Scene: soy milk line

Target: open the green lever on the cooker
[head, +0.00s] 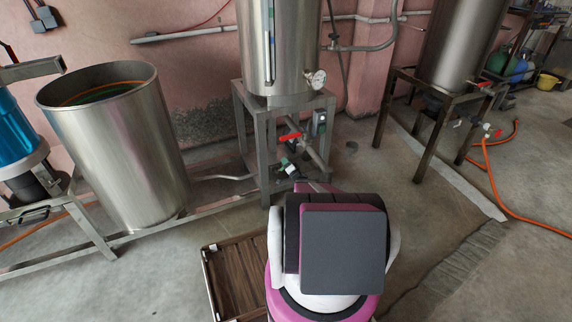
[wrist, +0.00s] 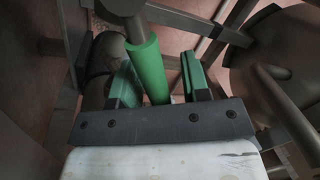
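The cooker (head: 250,60) is a steel tank on a grey frame in the middle of the head view. A small green part (head: 284,161) shows low by its frame, close to my arm; it is too small to tell apart from my gripper there. In the wrist view the green lever (wrist: 148,66) hangs from a grey fitting and reaches down between the fingers of my gripper (wrist: 158,68). The fingers have green pads and stand apart. The lever is nearer the left finger, with a clear gap to the right one. Contact on the left cannot be told.
A red-handled valve (head: 290,137) sits above the green part. The cooker's frame legs (head: 262,150) stand close around. A large open steel vat (head: 120,150) is at left, a brown slatted crate (head: 235,280) in front of it. Floor at right is mostly free.

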